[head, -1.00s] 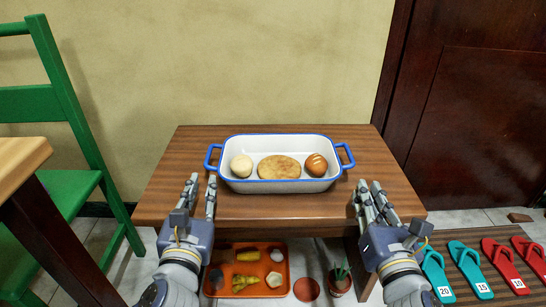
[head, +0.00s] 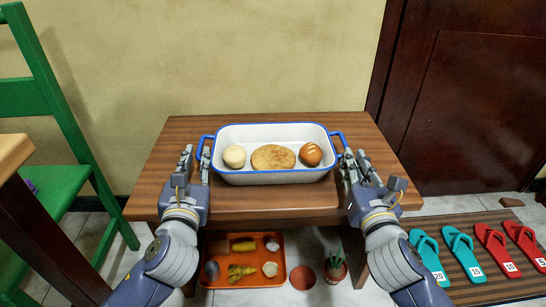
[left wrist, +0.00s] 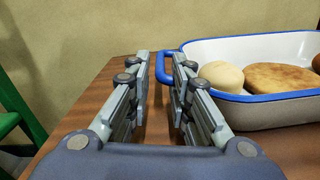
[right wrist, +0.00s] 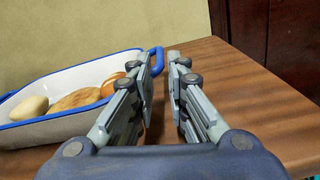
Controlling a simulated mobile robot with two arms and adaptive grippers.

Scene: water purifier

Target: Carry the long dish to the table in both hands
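The long dish (head: 272,178) is white with a blue rim and a blue loop handle at each end. It stands level on a brown wooden stand (head: 270,205) and holds a pale round bun (head: 234,156), a flat oval bread (head: 273,158) and a browned bun (head: 311,154). My left gripper (head: 196,154) is open at the left handle (left wrist: 165,66); in the left wrist view the handle shows between its fingers, with a gap. My right gripper (head: 354,157) is open at the right handle (right wrist: 156,60), which shows between its fingertips in the right wrist view.
A green chair (head: 55,190) and a wooden table corner (head: 12,155) are at the left. Below the stand are an orange tray (head: 225,280) with food and a potted plant (head: 334,268). Numbered sandals (head: 463,250) lie on a rack at the right, before a dark door.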

